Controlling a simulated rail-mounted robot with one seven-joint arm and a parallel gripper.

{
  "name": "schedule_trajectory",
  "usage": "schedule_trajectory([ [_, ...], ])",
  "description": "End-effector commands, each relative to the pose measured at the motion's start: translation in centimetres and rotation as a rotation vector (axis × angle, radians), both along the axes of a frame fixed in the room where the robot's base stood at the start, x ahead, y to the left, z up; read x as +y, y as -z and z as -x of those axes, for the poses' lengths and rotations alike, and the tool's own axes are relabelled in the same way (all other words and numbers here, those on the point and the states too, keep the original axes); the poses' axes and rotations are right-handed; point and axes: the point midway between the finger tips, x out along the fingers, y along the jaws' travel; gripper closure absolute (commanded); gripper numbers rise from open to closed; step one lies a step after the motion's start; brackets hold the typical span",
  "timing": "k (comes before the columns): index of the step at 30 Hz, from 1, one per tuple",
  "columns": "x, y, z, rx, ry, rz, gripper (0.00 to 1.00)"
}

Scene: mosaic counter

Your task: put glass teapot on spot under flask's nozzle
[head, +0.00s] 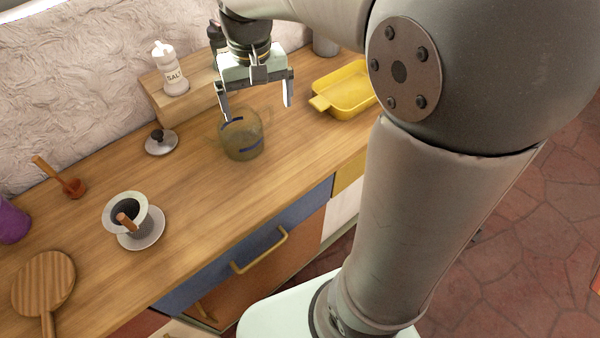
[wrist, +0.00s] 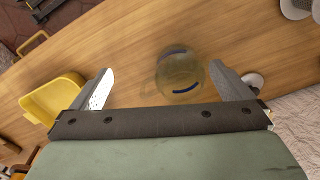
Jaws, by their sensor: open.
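The glass teapot (head: 243,140) is see-through with blue marks and stands upright on the wooden counter. My gripper (head: 258,111) is open above and just behind it, fingers pointing down, with nothing held. In the wrist view, the teapot (wrist: 181,78) shows between the two fingers of my gripper (wrist: 160,69), nearer the right one. I cannot tell whether a finger touches it.
A yellow dish (head: 345,90) stands right of my gripper. A lid (head: 161,143) and a cup (head: 128,212) on a saucer (head: 148,238) lie left. Counter between cup and teapot is clear.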

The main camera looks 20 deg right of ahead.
Motion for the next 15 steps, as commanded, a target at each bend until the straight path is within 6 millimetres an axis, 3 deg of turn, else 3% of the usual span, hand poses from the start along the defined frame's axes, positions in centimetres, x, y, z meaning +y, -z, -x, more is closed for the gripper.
schedule_trajectory([
  [1,-0.8,0.9,3.3,-0.005,-0.008,-0.001,0.01],
  [3,-1.6,2.6,7.3,-0.012,-0.023,-0.001,0.01],
  [6,-2.3,5.0,12.1,-0.019,-0.041,-0.001,0.01],
  [9,-2.7,6.8,15.3,-0.023,-0.053,-0.001,0.04],
  [15,-2.9,7.9,16.9,-0.024,-0.062,-0.001,0.60],
])
